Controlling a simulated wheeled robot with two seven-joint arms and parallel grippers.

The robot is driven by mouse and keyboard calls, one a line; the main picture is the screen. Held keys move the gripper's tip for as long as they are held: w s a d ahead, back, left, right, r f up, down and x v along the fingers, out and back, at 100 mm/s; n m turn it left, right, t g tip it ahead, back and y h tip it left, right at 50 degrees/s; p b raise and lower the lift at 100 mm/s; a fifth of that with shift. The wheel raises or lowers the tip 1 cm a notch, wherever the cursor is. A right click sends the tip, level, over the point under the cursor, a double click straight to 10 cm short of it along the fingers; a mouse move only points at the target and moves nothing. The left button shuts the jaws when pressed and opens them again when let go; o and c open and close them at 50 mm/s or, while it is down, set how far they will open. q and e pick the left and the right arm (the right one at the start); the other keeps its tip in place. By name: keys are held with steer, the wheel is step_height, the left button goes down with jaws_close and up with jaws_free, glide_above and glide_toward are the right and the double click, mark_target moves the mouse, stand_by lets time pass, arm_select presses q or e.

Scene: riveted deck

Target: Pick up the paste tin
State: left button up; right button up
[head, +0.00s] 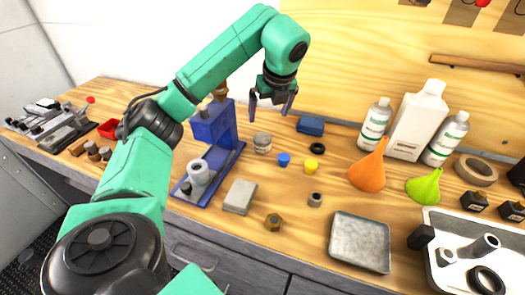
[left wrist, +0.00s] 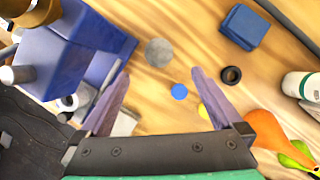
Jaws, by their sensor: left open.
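The paste tin appears to be the small round grey metal tin (head: 262,142) standing on the wooden bench, just right of the blue press. In the left wrist view the tin (left wrist: 158,52) shows from above as a grey disc, beyond the fingertips and roughly between their lines. My left gripper (head: 270,108) points down with its fingers apart and empty. It hangs above the bench over the tin's area, not touching it. The open fingers also show in the left wrist view (left wrist: 161,76). My right gripper is not in view.
The blue press (head: 215,135) stands close left of the tin. A blue cap (head: 283,160), yellow cap (head: 311,164), black ring (head: 317,148) and blue block (head: 310,125) lie to its right. A grey block (head: 240,196) and brass nut (head: 273,222) lie nearer the front.

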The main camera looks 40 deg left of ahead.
mark_target(262, 137)
arm_select(q)
steer(key=p+x, duration=0.1)
steer(key=x, duration=0.5)
steer(key=p+x, duration=0.1)
steer(key=x, duration=0.6)
steer(key=shift+s+a+f, duration=0.1)
steer(key=shift+s+f, duration=0.1)
steer(key=shift+f, duration=0.15)
steer(key=shift+w+a+f, duration=0.1)
steer(key=shift+f, duration=0.1)
steer(key=shift+r, duration=0.1)
steer(key=c, duration=1.5)
